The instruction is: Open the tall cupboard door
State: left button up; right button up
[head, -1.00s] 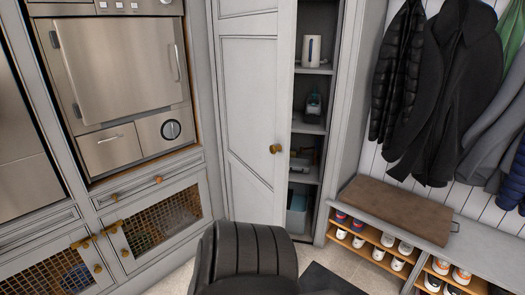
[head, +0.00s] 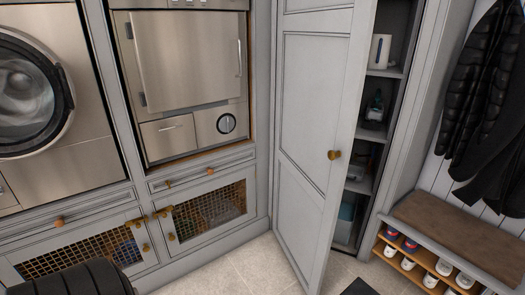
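The tall cupboard door (head: 310,150) is grey with raised panels and stands ajar, swung out from the cupboard. Its round brass knob (head: 334,155) sits near the door's right edge. To the right of the door, a strip of the cupboard interior shows shelves (head: 370,129) with several small items on them. Neither gripper shows in the head view. A dark ribbed part of my own body is at the bottom left, apart from the door.
A wooden bench seat (head: 445,228) with shoes (head: 412,246) below stands right of the cupboard. Dark coats (head: 490,110) hang above it. Appliances and mesh-fronted cabinets (head: 208,210) line the left. Tiled floor (head: 225,272) is clear before the door.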

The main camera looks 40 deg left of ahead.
aim_at(323, 47)
jog(key=u, duration=0.2)
jog(key=i, duration=1)
